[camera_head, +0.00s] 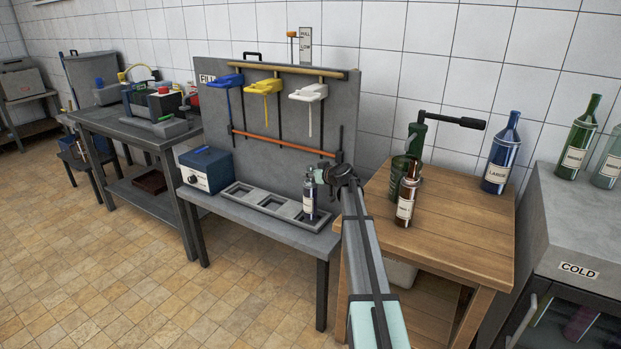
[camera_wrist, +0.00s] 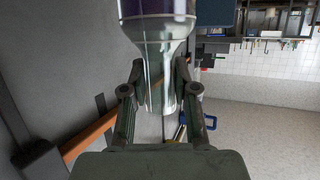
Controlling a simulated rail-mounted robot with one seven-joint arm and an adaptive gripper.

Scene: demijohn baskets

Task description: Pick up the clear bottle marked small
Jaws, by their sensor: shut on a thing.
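A clear glass bottle (camera_head: 309,200) with dark contents and a pale label stands upright at the right end of the filling bench's recessed tray. The label is too small to read. My gripper (camera_head: 323,174) reaches in from the right at the bottle's neck. In the wrist view the bottle (camera_wrist: 160,50) fills the top middle, its clear neck between my two fingers (camera_wrist: 160,88). My gripper is shut on the neck. The bottle's base lies outside the wrist view.
A brown bottle (camera_head: 407,195) and a green corking device (camera_head: 416,135) stand on the wooden table (camera_head: 465,225). A blue bottle (camera_head: 500,155) stands behind them. Coloured taps (camera_head: 265,87) hang above the tray (camera_head: 262,200), and a blue box (camera_head: 207,168) sits left of it.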

